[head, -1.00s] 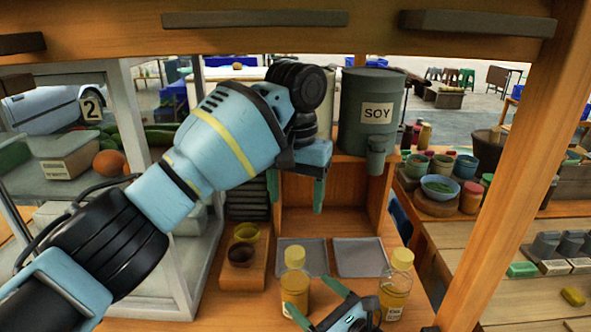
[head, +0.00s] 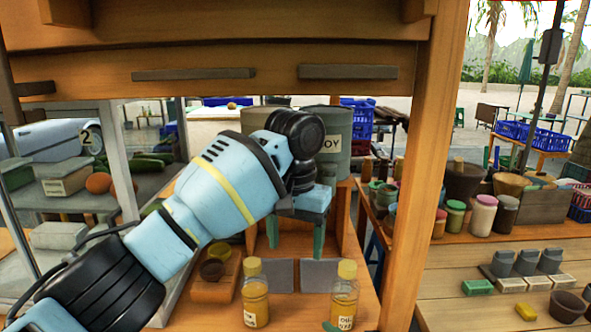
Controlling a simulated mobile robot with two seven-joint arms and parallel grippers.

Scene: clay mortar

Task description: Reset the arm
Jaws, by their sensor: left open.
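My left arm comes in from the left, pale blue with black joints and a yellow band. Its gripper (head: 296,234) hangs in front of the wooden shelf below the soy container. Its two green fingers point down and stand apart, with nothing visible between them. Of my right gripper only a small green tip (head: 330,327) shows at the bottom edge, so its jaws are hidden.
Two yellow-capped bottles, left (head: 255,295) and right (head: 344,296), stand on the counter below the left gripper. Behind them are grey trays (head: 320,273). A grey soy container (head: 334,150) stands behind the wrist. A wooden post (head: 425,170) rises at right.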

